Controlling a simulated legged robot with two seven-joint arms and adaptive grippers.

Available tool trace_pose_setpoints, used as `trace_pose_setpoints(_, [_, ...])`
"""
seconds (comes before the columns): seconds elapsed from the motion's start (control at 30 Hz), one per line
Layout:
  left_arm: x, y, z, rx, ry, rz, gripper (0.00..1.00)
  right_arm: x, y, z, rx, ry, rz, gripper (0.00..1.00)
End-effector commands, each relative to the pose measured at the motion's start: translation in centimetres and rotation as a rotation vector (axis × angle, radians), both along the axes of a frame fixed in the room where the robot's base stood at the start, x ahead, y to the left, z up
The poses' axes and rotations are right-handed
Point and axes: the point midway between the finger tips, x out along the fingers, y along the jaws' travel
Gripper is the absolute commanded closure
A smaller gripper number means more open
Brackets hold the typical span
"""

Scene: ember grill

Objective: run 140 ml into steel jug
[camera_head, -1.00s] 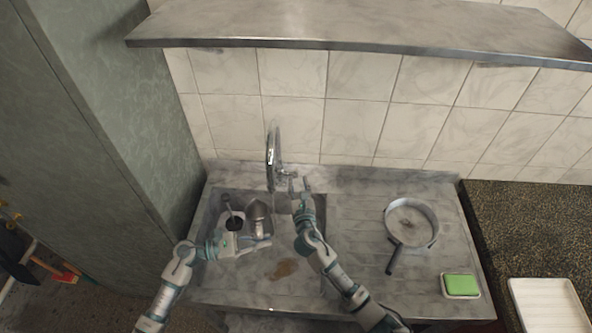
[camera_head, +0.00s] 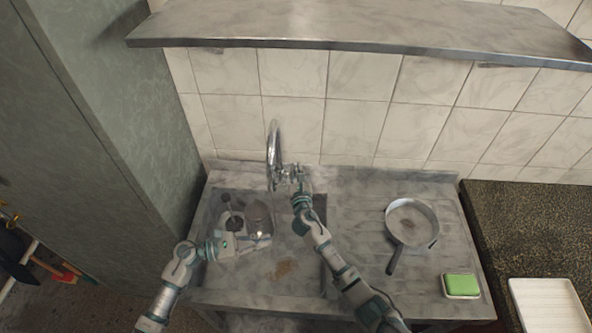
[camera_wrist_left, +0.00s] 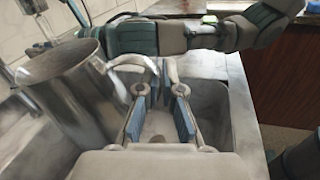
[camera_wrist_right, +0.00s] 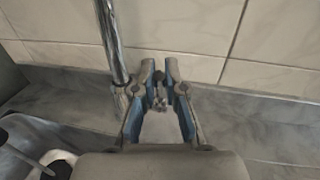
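The steel jug (camera_head: 258,217) stands in the left part of the sink basin. In the left wrist view the jug (camera_wrist_left: 68,92) is large at the left, with its handle (camera_wrist_left: 128,64) reaching my left fingertips. My left gripper (camera_wrist_left: 165,78) appears closed on that handle. It also shows low beside the jug in the head view (camera_head: 266,241). The chrome tap (camera_head: 273,155) rises behind the basin. My right gripper (camera_wrist_right: 160,72) is at the tap, with a small metal tap part (camera_wrist_right: 159,98) between its fingers. Whether they grip it is unclear. The jug's inside is hidden.
A dark-topped item (camera_head: 234,223) stands left of the jug. A frying pan (camera_head: 411,221) lies on the drainboard, with a green sponge (camera_head: 461,285) at its right. A white tray (camera_head: 546,308) is on the dark counter. A steel shelf (camera_head: 340,36) hangs above.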

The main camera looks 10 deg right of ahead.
Motion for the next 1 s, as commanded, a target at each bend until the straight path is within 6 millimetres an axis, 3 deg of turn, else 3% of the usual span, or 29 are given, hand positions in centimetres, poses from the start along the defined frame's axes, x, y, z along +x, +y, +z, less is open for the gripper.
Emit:
trace_pose_setpoints(0.43, [0.0,0.0,0.1,-0.002,-0.002,0.0,1.0,0.7,-0.2,0.6,0.019,0.058,-0.004,1.0])
trace_pose_setpoints(1.0, [0.0,0.0,0.1,-0.002,-0.002,0.0,1.0,3.8,-0.7,1.5,0.084,0.426,0.001,1.0])
